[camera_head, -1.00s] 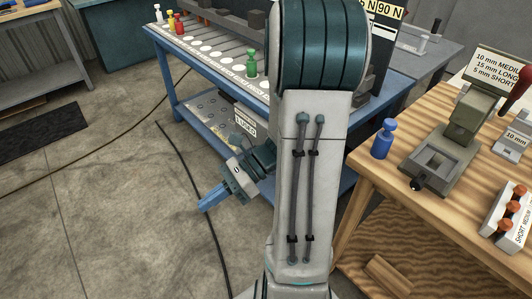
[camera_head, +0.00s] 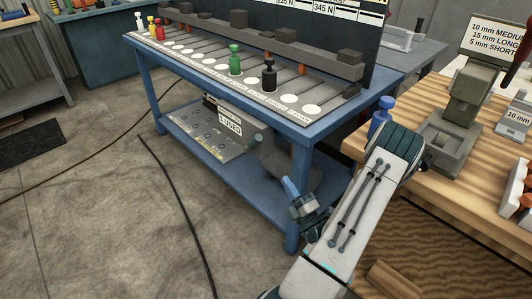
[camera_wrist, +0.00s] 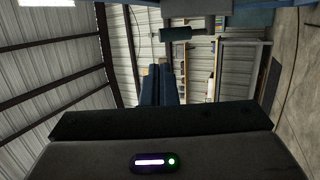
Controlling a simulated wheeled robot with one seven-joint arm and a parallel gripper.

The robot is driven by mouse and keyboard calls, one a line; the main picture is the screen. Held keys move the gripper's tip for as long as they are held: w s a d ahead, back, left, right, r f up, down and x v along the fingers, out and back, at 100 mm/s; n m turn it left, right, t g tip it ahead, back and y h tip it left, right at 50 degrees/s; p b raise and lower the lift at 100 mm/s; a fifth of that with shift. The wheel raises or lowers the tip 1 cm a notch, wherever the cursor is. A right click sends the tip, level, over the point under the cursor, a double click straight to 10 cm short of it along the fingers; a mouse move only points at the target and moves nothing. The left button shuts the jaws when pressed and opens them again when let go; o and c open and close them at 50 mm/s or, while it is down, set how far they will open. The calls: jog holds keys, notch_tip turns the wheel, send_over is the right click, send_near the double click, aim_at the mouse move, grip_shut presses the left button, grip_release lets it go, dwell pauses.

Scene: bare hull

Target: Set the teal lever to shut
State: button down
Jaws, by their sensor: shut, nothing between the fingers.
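I cannot make out a teal lever in either view. My gripper (camera_head: 288,184) is low in front of the right end of the blue table, near its lower shelf and front leg in the head view. Its blue fingers are together with nothing visible between them. They also show in the wrist view (camera_wrist: 158,74), pointing away from the camera toward the ribbed wall and distant shelving. My arm covers part of the wooden bench's left side.
The blue table (camera_head: 330,133) carries a rail and coloured pegs, including a green peg (camera_head: 235,60) and a black peg (camera_head: 269,76). The wooden bench (camera_head: 470,188) holds a blue peg (camera_head: 381,115) and a grey-green press (camera_head: 462,100).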

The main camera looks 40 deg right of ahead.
send_near(255, 142)
jog(key=w+d+r, duration=0.2)
jog(key=w+r, duration=0.1)
jog(key=w, duration=0.1)
jog(key=shift+w+r+p, duration=0.3)
jog(key=shift+p, duration=0.05)
jog(key=shift+d, duration=0.15)
